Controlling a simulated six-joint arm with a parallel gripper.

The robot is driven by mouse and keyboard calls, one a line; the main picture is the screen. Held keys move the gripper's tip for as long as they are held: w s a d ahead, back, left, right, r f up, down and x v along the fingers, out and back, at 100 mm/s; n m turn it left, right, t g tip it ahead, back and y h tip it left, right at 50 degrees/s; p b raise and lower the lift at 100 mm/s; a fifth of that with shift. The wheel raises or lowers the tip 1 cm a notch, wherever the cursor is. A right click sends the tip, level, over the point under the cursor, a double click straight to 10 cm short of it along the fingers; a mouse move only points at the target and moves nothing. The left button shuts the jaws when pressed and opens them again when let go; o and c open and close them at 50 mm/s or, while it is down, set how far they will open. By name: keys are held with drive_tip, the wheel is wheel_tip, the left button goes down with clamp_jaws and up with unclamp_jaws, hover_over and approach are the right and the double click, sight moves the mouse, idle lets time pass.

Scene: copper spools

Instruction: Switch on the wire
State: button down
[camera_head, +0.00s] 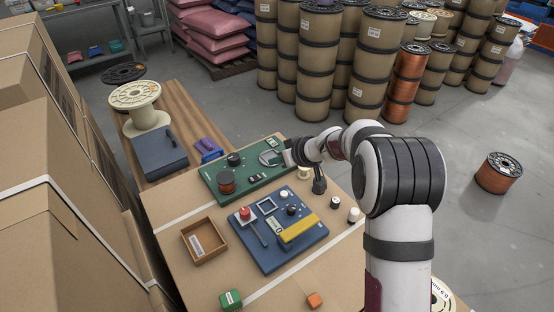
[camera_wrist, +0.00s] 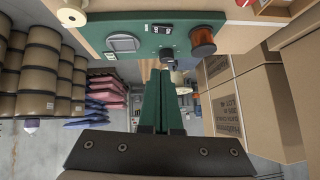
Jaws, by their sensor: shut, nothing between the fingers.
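A green board (camera_head: 245,184) lies on the far part of the cardboard surface; it also shows at the top of the wrist view (camera_wrist: 135,42). It carries a copper wire spool (camera_head: 226,182), a black knob (camera_head: 234,159), small black-and-white switches (camera_head: 257,177) and a grey plate or meter (camera_head: 270,158). In the wrist view the copper spool (camera_wrist: 202,42), the switches (camera_wrist: 162,29) and the grey plate (camera_wrist: 124,43) show too. My gripper (camera_head: 286,158) is shut and empty near the board's right end. Its green fingers (camera_wrist: 158,76) point towards the board. I cannot tell the switch positions.
A blue board (camera_head: 280,258) with a yellow bar (camera_head: 299,229) and red knob (camera_head: 244,213) lies in front. A brown open tray (camera_head: 205,243) is left of it. Small spools (camera_head: 335,202) stand at right. Stacked boxes (camera_head: 60,200) wall off the left.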

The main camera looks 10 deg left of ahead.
drive_tip(key=shift+s+a+r, duration=0.15)
drive_tip(key=shift+s+a, duration=0.35)
hover_over(255, 178)
drive_tip(key=s+d, duration=0.2)
wheel_tip(255, 178, down, 7)
drive_tip(key=f, duration=0.2)
drive_tip(key=a+f, duration=0.1)
drive_tip(key=shift+w+a+f, duration=0.1)
drive_tip(key=shift+w, duration=0.15)
drive_tip(key=shift+f, duration=0.4)
